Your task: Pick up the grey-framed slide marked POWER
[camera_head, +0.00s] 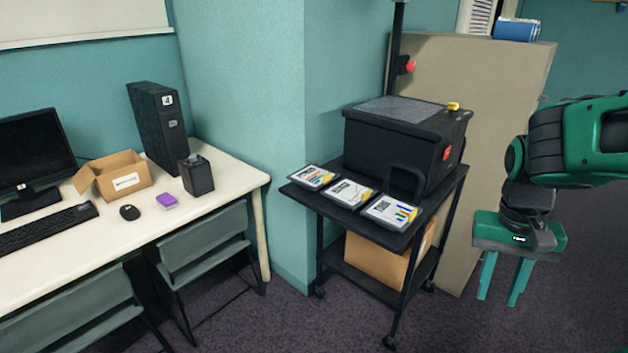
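Three flat slides with pale frames lie in a row along the front of the black cart's top shelf. My gripper (498,300) hangs to the right of the cart, pointing down, apart from the slides. Its two green fingers are spread with nothing between them.
A black projector-like box (390,145) stands behind the slides on the cart (410,240), with a black handle loop near the right slide. A cardboard box sits on the lower shelf. A beige panel (490,90) stands behind. A desk (235,178) with chairs is at left.

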